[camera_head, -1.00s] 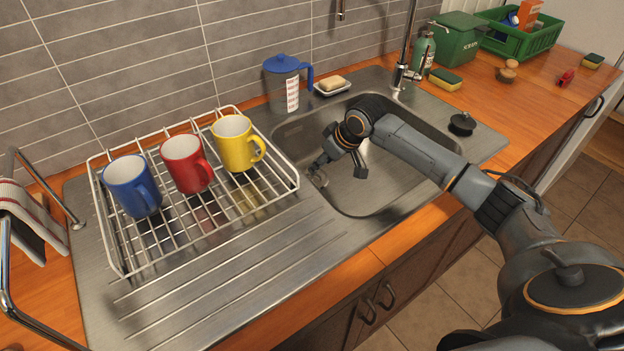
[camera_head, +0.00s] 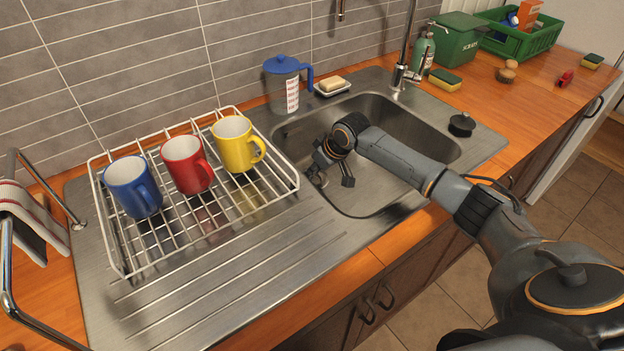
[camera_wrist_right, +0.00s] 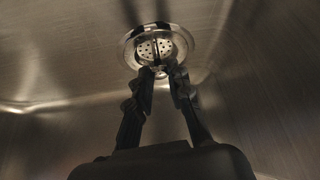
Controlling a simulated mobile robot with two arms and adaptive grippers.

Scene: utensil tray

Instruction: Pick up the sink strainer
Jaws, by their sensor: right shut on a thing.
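The sink strainer (camera_wrist_right: 148,50) is a shiny round metal piece with small holes, in front of my fingers in the right wrist view. My right gripper (camera_wrist_right: 162,74) is shut on it at its near edge, with both fingertips close together there. In the head view my right gripper (camera_head: 334,176) is low inside the steel sink (camera_head: 385,198), near its left wall. The strainer is mostly hidden by the gripper there. Whether it sits in the drain or is lifted off it cannot be told. My left gripper is not in view.
A white dish rack (camera_head: 117,268) with blue, red and yellow mugs stands left of the sink. A blue-lidded jug (camera_head: 285,92), a soap dish (camera_head: 332,90) and the faucet (camera_head: 402,75) are behind it. A black plug (camera_head: 461,124) lies at the right rim.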

